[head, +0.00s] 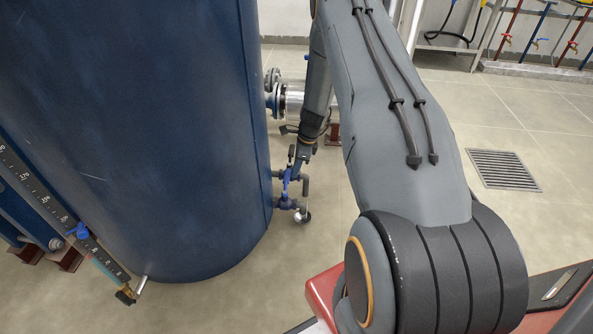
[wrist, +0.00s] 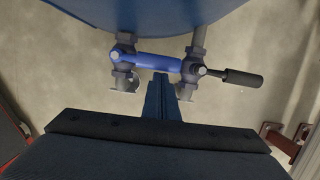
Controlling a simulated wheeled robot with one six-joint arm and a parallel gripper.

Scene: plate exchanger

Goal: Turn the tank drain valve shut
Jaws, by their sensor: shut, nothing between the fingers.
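Two small valves sit on pipes at the foot of the big blue tank (head: 150,120). In the wrist view the left valve (wrist: 122,62) has a blue lever (wrist: 150,60) that lies across toward the right valve (wrist: 193,68). The right valve has a black lever (wrist: 238,77) that points to the right. Which one is the drain valve I cannot tell. My gripper (wrist: 161,80) is shut and empty, its tips just below the blue lever toward its right end; whether they touch it is unclear. In the head view my gripper (head: 299,165) is beside the valves, small and partly hidden.
A flanged pipe (head: 287,98) leaves the tank behind my arm. A floor grate (head: 503,170) lies at the right. The tiled floor around the valves looks clear.

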